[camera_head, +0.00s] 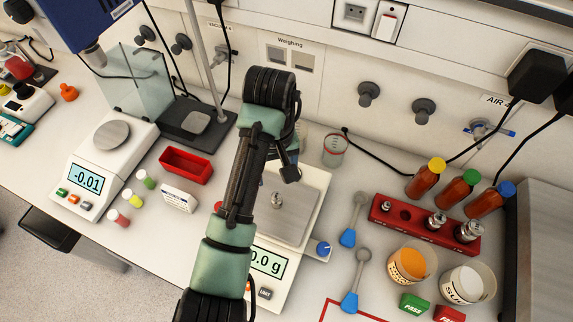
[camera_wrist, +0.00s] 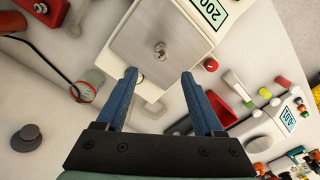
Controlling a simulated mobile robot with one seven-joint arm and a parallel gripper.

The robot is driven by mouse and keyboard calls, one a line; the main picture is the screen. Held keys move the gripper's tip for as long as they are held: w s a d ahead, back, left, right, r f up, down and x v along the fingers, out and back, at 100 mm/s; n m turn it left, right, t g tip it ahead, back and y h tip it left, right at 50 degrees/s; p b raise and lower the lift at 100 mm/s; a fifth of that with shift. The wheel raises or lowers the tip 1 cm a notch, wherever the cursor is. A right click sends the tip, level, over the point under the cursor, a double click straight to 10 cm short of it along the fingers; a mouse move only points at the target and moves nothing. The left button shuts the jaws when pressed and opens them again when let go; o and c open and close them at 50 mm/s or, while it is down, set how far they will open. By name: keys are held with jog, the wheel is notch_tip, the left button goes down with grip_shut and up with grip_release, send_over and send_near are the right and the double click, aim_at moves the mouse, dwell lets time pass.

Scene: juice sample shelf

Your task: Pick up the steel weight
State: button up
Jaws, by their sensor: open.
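A small shiny steel weight (camera_head: 277,200) with a knob top stands on the steel pan (camera_head: 298,217) of the middle balance. In the wrist view the weight (camera_wrist: 160,50) is on the pan, just beyond the gap between my fingertips. My gripper (camera_wrist: 158,75) is open with two blue fingers, and nothing is between them. In the head view my arm hides part of the balance and most of the gripper. Other steel weights (camera_head: 436,222) stand in a red rack (camera_head: 400,218) to the right.
A red open box (camera_head: 186,165) and small vials lie left of the balance. A clear beaker (camera_head: 334,150) stands behind it. Two blue-ended spoons (camera_head: 348,237), tubs and capped bottles (camera_head: 425,178) are to the right. A second balance (camera_head: 105,160) stands at left.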

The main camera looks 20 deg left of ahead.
aim_at(276, 195)
jog(key=f+b, duration=0.3)
jog(key=f, duration=0.2)
jog(key=s+f+b, duration=0.1)
jog(key=f+b, duration=0.1)
jog(key=shift+f+b, duration=0.15)
jog(key=shift+b, duration=0.2)
jog(key=shift+w+a+f+p, duration=0.15)
jog(key=shift+f+p, duration=0.15)
jog(key=shift+f, duration=0.55)
jog(key=shift+w+d+f+p, duration=0.1)
jog(key=shift+f+p, duration=0.15)
jog(key=shift+f, duration=0.6)
jog(key=shift+w+a+f+p, duration=0.15)
jog(key=shift+f+p, duration=0.15)
jog(key=shift+f, duration=0.55)
jog(key=shift+d, duration=0.1)
grip_shut()
